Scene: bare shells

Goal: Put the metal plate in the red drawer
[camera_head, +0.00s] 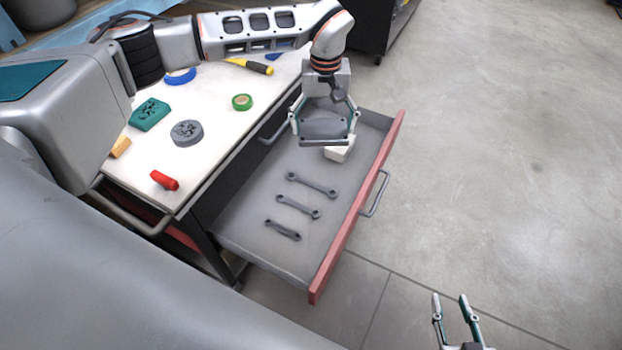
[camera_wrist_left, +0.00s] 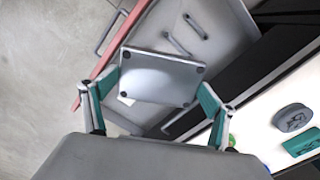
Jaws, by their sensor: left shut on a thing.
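The metal plate (camera_head: 325,128) is a grey rectangle with dark corner dots. My left gripper (camera_head: 324,132) is shut on it, with a finger at each side edge. In the left wrist view the plate (camera_wrist_left: 160,78) sits between the two fingers. The plate is over the back part of the red drawer (camera_head: 357,207), which is pulled out and has a grey inside. I cannot tell the plate's exact height above the drawer floor. My right gripper (camera_head: 453,308) is at the bottom right, over the floor, with its fingers apart and empty.
Several wrenches (camera_head: 298,207) and a white block (camera_head: 340,150) lie in the drawer. The block is partly hidden under the plate. The worktop (camera_head: 215,125) holds green tape (camera_head: 242,102), a grey disc (camera_head: 187,133), a teal block (camera_head: 149,115) and a red object (camera_head: 164,180). The drawer's middle and front floor has free room.

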